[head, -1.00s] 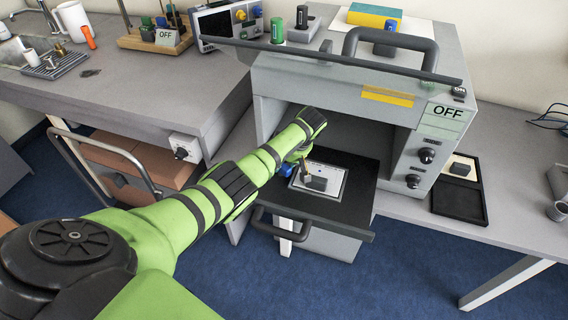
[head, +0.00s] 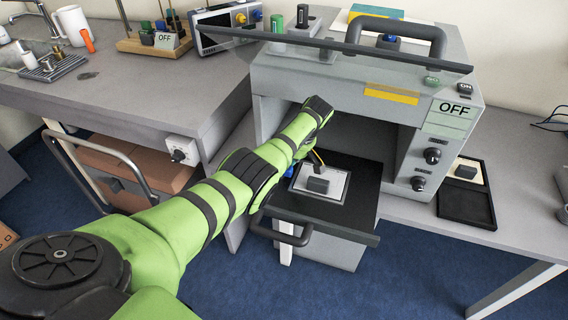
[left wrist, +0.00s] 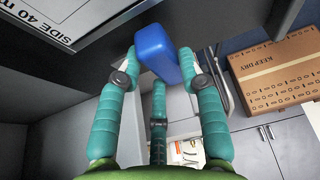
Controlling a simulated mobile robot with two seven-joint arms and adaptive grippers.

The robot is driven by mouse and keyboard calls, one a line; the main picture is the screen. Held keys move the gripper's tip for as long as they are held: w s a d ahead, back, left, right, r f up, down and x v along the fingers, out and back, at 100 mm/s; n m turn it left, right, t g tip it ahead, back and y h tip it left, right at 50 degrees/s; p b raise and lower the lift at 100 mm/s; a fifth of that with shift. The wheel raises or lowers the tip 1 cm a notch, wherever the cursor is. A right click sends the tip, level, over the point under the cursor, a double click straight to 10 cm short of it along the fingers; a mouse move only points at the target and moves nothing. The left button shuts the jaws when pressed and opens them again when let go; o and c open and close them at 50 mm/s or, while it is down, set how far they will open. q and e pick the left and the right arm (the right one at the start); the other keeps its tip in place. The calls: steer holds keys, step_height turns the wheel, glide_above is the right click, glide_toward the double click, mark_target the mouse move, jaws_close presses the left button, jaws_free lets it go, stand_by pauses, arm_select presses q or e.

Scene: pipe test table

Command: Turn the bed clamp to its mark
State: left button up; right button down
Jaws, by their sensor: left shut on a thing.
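A blue block-shaped handle (left wrist: 155,52), which I take to be the bed clamp, stands beside the dark bed edge in the left wrist view. The teal fingers of my left gripper (left wrist: 160,70) are shut around it. In the head view a bit of blue (head: 290,171) shows at the left side of the black bed (head: 350,210), mostly behind my green arm. My left fingertips are largely hidden there. I cannot make out the clamp's mark. My right gripper is not in view.
The grey machine (head: 350,82) stands over the bed, its glass front raised. A bar handle (head: 285,233) is on the bed's front. A black tray (head: 465,203) lies right. In the left wrist view a cardboard box (left wrist: 280,75) shows.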

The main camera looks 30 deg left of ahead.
arm_select(q)
steer(key=shift+a, duration=0.1)
steer(key=o, duration=1.2)
steer(key=shift+c, duration=0.2)
